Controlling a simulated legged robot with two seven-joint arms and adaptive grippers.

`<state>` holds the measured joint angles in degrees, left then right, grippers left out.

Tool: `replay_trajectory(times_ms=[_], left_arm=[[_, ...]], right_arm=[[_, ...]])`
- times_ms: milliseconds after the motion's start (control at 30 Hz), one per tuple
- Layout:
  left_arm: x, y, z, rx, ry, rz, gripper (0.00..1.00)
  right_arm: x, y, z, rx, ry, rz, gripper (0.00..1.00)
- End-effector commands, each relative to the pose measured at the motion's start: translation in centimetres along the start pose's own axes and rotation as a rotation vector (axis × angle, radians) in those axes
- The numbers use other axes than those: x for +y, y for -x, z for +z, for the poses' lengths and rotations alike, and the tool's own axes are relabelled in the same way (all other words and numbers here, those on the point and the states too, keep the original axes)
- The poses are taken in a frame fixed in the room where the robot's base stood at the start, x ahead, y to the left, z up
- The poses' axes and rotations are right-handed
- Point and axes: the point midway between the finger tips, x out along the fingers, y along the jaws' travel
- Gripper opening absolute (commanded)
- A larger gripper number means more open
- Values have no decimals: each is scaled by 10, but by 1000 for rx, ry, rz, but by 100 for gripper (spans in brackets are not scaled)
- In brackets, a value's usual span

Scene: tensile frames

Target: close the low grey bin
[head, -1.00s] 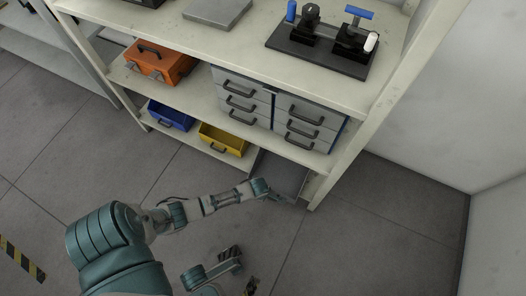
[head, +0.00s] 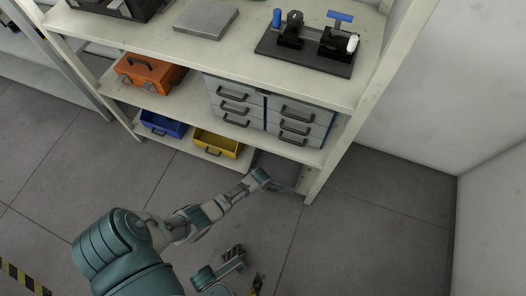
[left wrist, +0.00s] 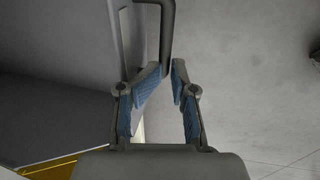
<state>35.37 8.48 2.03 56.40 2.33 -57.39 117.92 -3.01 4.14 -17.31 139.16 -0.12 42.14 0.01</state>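The low grey bin (head: 280,168) sits at the right end of the lowest shelf, under the grey drawers. Part of it shows in front of the shelf above. My left gripper (head: 267,184) is at its front. In the left wrist view the bin's grey front (left wrist: 65,50) fills the upper left, and its dark bar handle (left wrist: 167,30) runs down between the fingertips of my left gripper (left wrist: 167,68). The fingers lean in on the handle, one bent more than the other. My right gripper (head: 235,252) is low in the head view, small and dark; its fingers are unclear.
A yellow bin (head: 217,144) and a blue bin (head: 163,125) stand left of the grey bin. Grey drawers (head: 270,110) and an orange case (head: 150,75) fill the shelf above. The shelf post (head: 326,170) stands close on the right. Floor in front is clear.

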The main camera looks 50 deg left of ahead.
Motion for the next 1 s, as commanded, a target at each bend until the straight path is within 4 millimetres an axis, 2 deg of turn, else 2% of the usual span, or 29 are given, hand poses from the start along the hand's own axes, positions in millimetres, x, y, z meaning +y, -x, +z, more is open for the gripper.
replay_trajectory(times_ms=[367, 533, 667, 1000], left_arm=[[1, 2, 2, -5, 0, 2, 23], [2, 11, 3, -7, 0, 5, 23], [1, 29, 2, -6, 1, 5, 23], [0, 95, 2, -5, 1, 4, 23]], right_arm=[[0, -1, -1, 2, 1, 0, 0], [-1, -1, -4, 5, 1, -1, 0], [-1, -1, -4, 5, 1, -1, 0], [-1, -1, -4, 5, 1, -1, 0]])
